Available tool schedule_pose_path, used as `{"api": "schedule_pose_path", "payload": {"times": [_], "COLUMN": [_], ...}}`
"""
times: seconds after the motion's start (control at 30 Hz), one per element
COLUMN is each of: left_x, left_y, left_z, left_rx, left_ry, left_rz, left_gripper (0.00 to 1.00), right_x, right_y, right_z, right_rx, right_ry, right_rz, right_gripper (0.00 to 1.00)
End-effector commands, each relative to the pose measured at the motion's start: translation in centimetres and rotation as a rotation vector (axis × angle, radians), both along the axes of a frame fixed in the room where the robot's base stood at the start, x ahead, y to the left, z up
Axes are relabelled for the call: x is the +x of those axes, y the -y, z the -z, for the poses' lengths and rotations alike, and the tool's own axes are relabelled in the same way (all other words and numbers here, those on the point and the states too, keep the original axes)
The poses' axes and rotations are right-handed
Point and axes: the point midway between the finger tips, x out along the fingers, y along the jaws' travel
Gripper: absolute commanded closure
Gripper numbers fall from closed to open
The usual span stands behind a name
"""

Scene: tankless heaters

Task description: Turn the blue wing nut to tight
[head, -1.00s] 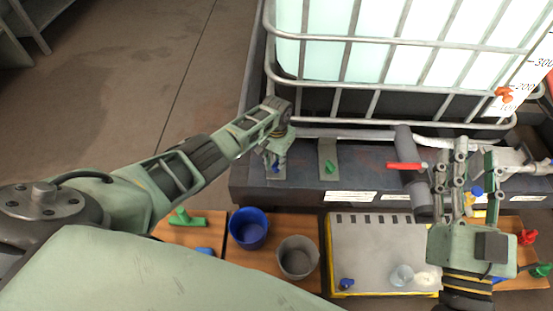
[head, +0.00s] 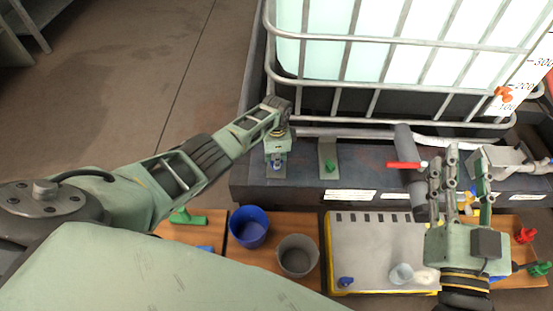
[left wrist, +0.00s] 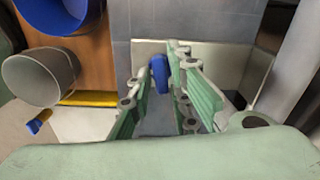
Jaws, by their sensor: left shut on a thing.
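The blue wing nut (head: 277,168) is on the upright metal bracket at the left end of the dark ledge, below the caged tank. My left gripper (head: 278,163) reaches it from above and is shut on it. In the left wrist view the blue wing nut (left wrist: 160,75) shows between the green-padded fingers of my left gripper (left wrist: 165,90); part of it is hidden by them. My right gripper (head: 460,175) is open and empty, fingers pointing up, at the right in front of the ledge.
A green wing nut (head: 330,167) is on a second bracket to the right. A red-handled valve (head: 404,165) on a grey pipe is near my right gripper. A blue bucket (head: 248,228), a grey bucket (head: 297,256) and a yellow-edged panel (head: 370,240) are in front, below the ledge.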

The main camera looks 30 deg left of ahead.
Motion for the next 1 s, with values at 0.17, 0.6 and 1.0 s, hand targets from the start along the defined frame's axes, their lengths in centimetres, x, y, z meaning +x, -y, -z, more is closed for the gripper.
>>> {"api": "schedule_pose_path", "payload": {"times": [0.17,0.6,1.0], "left_x": [-0.13,-0.22,-0.29], "left_y": [0.57,0.55,0.52], "left_z": [0.09,0.12,0.16], "left_rx": [-0.011,-0.011,-0.01], "left_ry": [-0.003,-0.006,-0.008], "left_rz": [0.097,0.182,0.183], "left_gripper": [1.0,1.0,0.74], "right_x": [-0.05,-0.08,-0.06], "right_y": [0.01,-0.01,-0.04], "right_z": [-0.17,-0.33,-0.3], "right_rx": [0.002,0.005,0.004], "right_ry": [0.008,0.015,0.014], "right_rz": [0.0,0.0,-0.001], "right_gripper": [0.6,0.6,0.6]}}
